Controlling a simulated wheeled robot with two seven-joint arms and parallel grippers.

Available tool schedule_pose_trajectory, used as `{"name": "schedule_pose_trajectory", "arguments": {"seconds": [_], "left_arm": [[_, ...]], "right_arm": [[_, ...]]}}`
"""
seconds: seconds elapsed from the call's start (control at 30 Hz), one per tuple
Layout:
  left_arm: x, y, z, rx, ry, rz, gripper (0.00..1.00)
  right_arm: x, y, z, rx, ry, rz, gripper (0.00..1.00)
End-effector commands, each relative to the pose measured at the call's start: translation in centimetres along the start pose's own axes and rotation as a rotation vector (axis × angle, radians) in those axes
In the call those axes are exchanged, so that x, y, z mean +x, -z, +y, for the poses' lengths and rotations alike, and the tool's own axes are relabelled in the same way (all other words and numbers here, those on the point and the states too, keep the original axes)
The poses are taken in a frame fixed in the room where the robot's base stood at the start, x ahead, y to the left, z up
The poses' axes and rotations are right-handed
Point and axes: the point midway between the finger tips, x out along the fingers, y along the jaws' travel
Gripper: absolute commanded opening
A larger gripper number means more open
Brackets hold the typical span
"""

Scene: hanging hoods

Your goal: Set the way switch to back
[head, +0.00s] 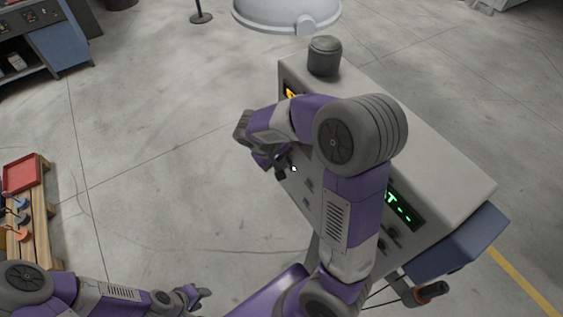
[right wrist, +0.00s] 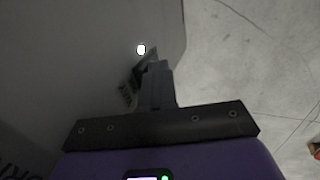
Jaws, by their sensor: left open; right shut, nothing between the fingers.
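The grey console (head: 440,165) stands right of centre in the head view, its front panel partly hidden by my right arm. My right gripper (head: 268,160) is at the panel's left part; its fingers (right wrist: 157,85) are shut and empty in the right wrist view. A small dark part (right wrist: 136,75), which looks like a switch, is close to the fingers; I cannot tell whether they touch. A white lit lamp (right wrist: 140,49) is just above it and also shows in the head view (head: 293,169). The switch's position cannot be read. My left gripper (head: 197,296) is open, away from the console.
A green display (head: 402,207) and an orange display (head: 291,93) are on the console. A dark grey cylinder (head: 324,56) stands on its far end, near a pale round hood (head: 287,14). A wooden rack with a red tray (head: 23,174) is at left. The floor between is clear.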

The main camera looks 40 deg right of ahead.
Motion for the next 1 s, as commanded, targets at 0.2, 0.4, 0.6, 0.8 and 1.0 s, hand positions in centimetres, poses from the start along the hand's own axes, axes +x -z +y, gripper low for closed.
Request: {"name": "schedule_pose_trajectory", "arguments": {"seconds": [0.2, 0.4, 0.6, 0.8, 1.0], "left_arm": [[0.0, 0.0, 0.0, 0.0, 0.0, 0.0, 0.43], [0.1, 0.0, 0.0, 0.0, 0.0, 0.0, 0.43], [1.0, 0.1, -0.4, 0.0, 0.0, 0.0, 0.43], [0.8, 0.0, -0.3, 0.0, 0.0, 0.0, 0.43], [0.7, 0.0, -0.3, 0.0, 0.0, 0.0, 0.43]], "right_arm": [[-0.1, 0.0, 0.1, 0.001, -0.001, 0.001, 0.0], [-0.2, 0.0, -0.4, -0.001, -0.001, 0.002, 0.0], [-0.9, 0.0, -3.6, -0.005, 0.0, 0.004, 0.0], [-5.6, 0.1, -4.7, 0.001, 0.001, 0.008, 0.0], [-9.2, 0.0, -5.4, 0.0, 0.001, 0.004, 0.0]]}}
